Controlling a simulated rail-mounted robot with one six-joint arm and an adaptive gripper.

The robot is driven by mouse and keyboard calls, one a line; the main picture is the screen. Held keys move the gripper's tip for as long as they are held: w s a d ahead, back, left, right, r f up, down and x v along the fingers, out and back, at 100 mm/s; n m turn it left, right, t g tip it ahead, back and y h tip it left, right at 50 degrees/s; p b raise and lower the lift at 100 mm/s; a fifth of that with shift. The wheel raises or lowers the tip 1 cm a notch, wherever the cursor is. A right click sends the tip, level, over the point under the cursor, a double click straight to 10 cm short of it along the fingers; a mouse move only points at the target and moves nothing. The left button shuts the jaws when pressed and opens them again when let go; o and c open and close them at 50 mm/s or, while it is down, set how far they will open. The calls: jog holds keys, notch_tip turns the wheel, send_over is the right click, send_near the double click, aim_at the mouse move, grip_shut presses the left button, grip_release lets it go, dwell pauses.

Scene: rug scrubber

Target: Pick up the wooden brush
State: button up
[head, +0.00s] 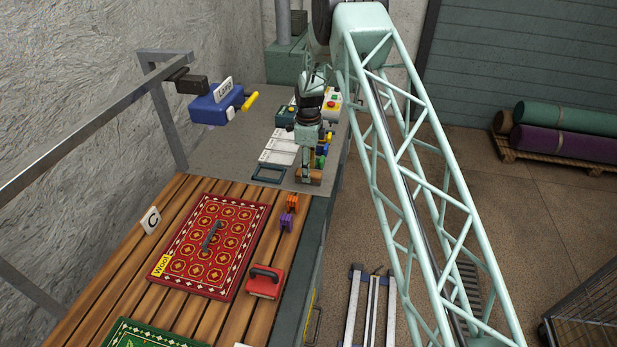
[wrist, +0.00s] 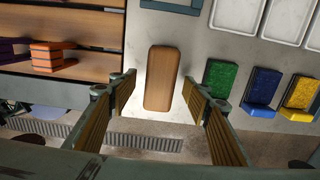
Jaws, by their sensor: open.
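The wooden brush (wrist: 164,79) is a plain rounded wooden block on the grey surface, centred in the wrist view. In the head view the brush (head: 312,178) lies at the surface's right edge, directly under my gripper (head: 307,160). In the wrist view my gripper (wrist: 163,112) is open, with one finger on each side of the brush's lower part and visible gaps between. It holds nothing. The brush's underside is hidden.
Green (wrist: 220,83), blue (wrist: 260,90) and yellow (wrist: 301,93) pads lie right of the brush. Orange clips (wrist: 50,58) sit left on the wooden slats. A dark frame (head: 269,173) lies beside the brush.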

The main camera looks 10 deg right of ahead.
jog(key=shift+f, duration=1.5)
jog(key=c, duration=1)
jog(key=shift+r, duration=0.15)
jog(key=shift+r+b, duration=0.45)
jog(key=shift+r, duration=4.45)
jog(key=shift+o, duration=1)
jog(key=shift+c, duration=1.2)
